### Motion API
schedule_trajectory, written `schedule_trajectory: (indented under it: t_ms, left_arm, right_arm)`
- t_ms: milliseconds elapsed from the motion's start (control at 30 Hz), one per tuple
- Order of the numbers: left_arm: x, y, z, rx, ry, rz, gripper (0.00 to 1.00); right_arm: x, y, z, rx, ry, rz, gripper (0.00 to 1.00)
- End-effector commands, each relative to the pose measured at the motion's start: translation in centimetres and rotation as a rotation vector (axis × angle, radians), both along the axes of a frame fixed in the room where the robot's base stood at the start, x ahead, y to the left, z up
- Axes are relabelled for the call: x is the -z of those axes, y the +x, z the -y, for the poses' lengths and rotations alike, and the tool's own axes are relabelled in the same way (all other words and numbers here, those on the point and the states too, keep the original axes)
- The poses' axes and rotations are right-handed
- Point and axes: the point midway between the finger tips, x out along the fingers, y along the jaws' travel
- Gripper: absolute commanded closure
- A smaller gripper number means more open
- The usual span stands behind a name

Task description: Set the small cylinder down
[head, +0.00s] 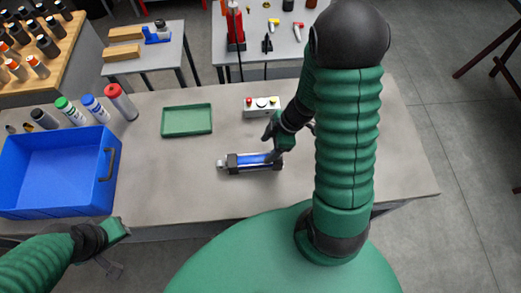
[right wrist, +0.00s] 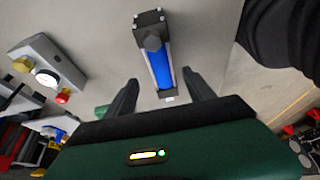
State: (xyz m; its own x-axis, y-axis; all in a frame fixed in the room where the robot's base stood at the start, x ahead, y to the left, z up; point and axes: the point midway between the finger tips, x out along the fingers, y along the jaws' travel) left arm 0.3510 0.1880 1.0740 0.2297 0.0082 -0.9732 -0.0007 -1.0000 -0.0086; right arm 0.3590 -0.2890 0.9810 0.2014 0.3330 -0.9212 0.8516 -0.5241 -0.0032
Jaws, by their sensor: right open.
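The small cylinder (head: 250,161) has a blue barrel with dark end blocks and lies on its side on the grey table, left of my right arm. In the right wrist view the cylinder (right wrist: 160,66) runs lengthwise between the fingers, with clear gaps on both sides. My right gripper (right wrist: 159,80) is open and straddles its near part. In the head view my right gripper (head: 275,155) is over the cylinder's right end, and its fingers are partly hidden. My left gripper (head: 112,250) is at the table's front edge, far from the cylinder; its jaw opening is unclear.
A blue bin (head: 60,200) stands on the table's left, with several bottles behind it. A green tray (head: 187,120) and a control box (head: 261,104) with a red button lie behind the cylinder. The table (head: 170,180) is bare between the bin and the cylinder.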

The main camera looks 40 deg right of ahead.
Motion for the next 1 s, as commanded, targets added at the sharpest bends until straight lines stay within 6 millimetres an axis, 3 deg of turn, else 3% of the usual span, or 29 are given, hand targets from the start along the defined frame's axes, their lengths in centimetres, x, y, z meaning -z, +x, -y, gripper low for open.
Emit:
schedule_trajectory:
  t_ms: [100, 200, 333, 433, 533, 600, 800, 1000]
  left_arm:
    - [-0.5, 0.0, 0.0, 0.000, 0.000, 0.000, 0.74]
    - [-0.4, 0.0, 0.0, -0.001, 0.000, 0.000, 0.74]
    - [-0.4, 0.0, 0.0, -0.001, 0.000, 0.000, 0.74]
    - [-0.4, 0.0, 0.0, -0.001, 0.000, -0.001, 0.74]
    - [-0.4, 0.0, 0.0, -0.001, 0.000, 0.000, 0.74]
    - [-0.4, 0.0, 0.0, -0.001, 0.000, 0.000, 0.74]
    - [-0.4, 0.0, 0.0, 0.000, 0.000, 0.000, 0.74]
    - [-0.4, 0.0, 0.0, -0.001, 0.000, 0.000, 0.74]
  right_arm:
    - [-1.1, 0.1, 0.0, 0.004, -0.006, 0.007, 0.38]
    - [-2.1, 2.3, 0.1, 0.075, -0.043, 0.067, 0.38]
    - [-5.0, 6.8, 0.8, 0.306, -0.140, 0.191, 0.38]
    - [-7.3, 7.8, 1.0, 0.532, -0.198, 0.216, 0.38]
    - [-8.7, 5.9, -0.4, 0.739, -0.208, 0.150, 0.38]
    - [-9.0, 3.9, -2.4, 0.851, -0.185, 0.069, 0.38]
    - [-9.3, -0.4, -7.7, 0.997, -0.095, -0.132, 0.38]
    - [-9.3, -0.9, -8.4, 1.013, -0.082, -0.159, 0.38]
